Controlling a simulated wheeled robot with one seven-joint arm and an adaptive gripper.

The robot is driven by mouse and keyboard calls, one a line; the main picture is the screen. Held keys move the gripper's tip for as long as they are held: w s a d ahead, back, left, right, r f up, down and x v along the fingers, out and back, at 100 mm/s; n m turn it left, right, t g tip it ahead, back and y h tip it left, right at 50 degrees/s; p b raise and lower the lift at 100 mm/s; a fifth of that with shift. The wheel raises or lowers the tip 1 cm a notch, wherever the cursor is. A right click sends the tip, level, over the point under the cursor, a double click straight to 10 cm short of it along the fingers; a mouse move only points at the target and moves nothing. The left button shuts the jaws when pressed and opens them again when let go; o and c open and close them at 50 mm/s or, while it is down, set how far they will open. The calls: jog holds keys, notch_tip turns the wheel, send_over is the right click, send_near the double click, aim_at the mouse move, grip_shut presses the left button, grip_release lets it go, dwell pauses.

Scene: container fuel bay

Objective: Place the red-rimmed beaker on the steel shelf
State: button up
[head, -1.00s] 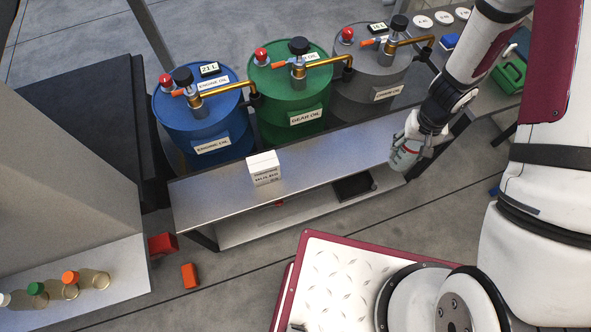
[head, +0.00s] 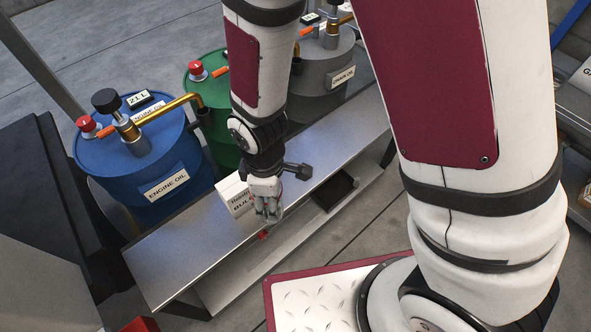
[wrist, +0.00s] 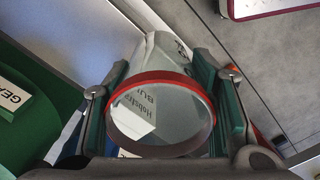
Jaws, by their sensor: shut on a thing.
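The red-rimmed beaker (wrist: 160,76) is clear glass with a red band round its mouth, which faces the wrist camera. My gripper (wrist: 162,105) is shut on it, with a green-padded finger on each side. In the head view my gripper (head: 267,204) is over the front part of the steel shelf (head: 190,250), just right of a white box. The beaker is mostly hidden by the fingers there. I cannot tell how high its base is above the steel.
The white lettered box (head: 235,194) stands on the shelf close to my gripper. Blue (head: 150,165), green (head: 200,85) and grey (head: 325,65) drums with taps stand behind. A black tray (head: 333,191) lies on the lower level. The shelf's left part is bare.

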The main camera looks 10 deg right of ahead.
jog(key=s+a+f+n+b, duration=0.2)
jog(key=n+b, duration=0.1)
jog(key=shift+s+f+n+b, duration=0.25)
jog(key=shift+f+n+b, duration=0.05)
jog(key=shift+f, duration=0.1)
jog(key=shift+s+a+f+n+b, duration=0.1)
jog(key=shift+s+a+n+b, duration=0.25)
jog(key=shift+s+n, duration=0.15)
jog(key=shift+w, duration=0.1)
jog(key=shift+w+a+f+b, duration=0.4)
jog(key=shift+a+f+b, duration=0.45)
jog(key=shift+a, duration=1.75)
jog(key=shift+w+a+f+b, duration=0.45)
jog(key=shift+a+f+b, duration=0.3)
jog(key=shift+a, duration=1.9)
jog(key=shift+w+a+f+b, duration=0.4)
jog(key=shift+a+f+b, duration=0.45)
jog(key=shift+a, duration=1.75)
jog(key=shift+f, duration=0.1)
jog(key=shift+f, duration=0.15)
jog(key=o, duration=1.1)
